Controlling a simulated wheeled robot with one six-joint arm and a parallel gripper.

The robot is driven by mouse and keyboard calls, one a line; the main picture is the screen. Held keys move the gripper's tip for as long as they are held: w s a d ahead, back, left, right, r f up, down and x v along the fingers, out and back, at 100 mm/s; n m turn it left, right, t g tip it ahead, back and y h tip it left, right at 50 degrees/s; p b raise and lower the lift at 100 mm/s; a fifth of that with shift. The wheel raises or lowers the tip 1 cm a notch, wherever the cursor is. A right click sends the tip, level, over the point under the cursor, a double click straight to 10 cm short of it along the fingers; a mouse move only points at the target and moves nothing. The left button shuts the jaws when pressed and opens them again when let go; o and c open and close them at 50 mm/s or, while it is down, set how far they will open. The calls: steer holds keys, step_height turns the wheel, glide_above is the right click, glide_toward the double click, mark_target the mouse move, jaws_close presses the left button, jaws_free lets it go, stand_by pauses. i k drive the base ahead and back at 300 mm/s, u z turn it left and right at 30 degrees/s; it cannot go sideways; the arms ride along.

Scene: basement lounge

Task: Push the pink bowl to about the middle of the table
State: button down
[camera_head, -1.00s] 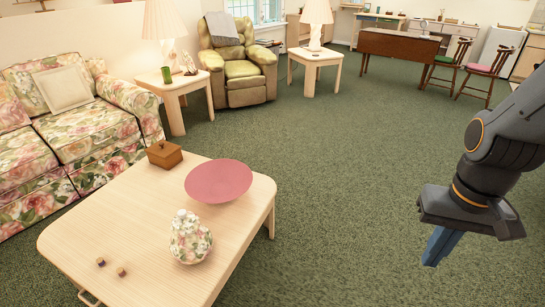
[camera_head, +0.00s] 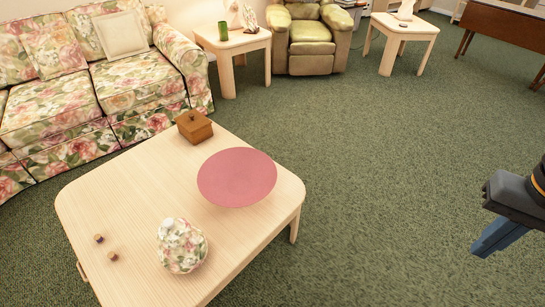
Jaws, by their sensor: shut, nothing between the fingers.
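The pink bowl (camera_head: 237,177) stands on the light wooden table (camera_head: 125,195), near its far right corner. It is wide and shallow, and its right side lies close to the table's edge. My gripper (camera_head: 484,250) is at the right of the head view, over the carpet and well apart from the table and the bowl. Its blue fingers point down and to the left and are shut, with nothing held.
On the table, a brown wooden box (camera_head: 194,127) stands behind the bowl and a floral jar (camera_head: 182,246) in front of it. A floral sofa (camera_head: 130,80) stands behind. The carpet (camera_head: 390,170) right of the table is clear.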

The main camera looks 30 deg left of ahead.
mark_target(234, 176)
steer(key=u, duration=0.6)
steer(key=i, duration=0.7)
steer(key=u, duration=1.15)
steer(key=i, duration=0.4)
steer(key=u, duration=0.4)
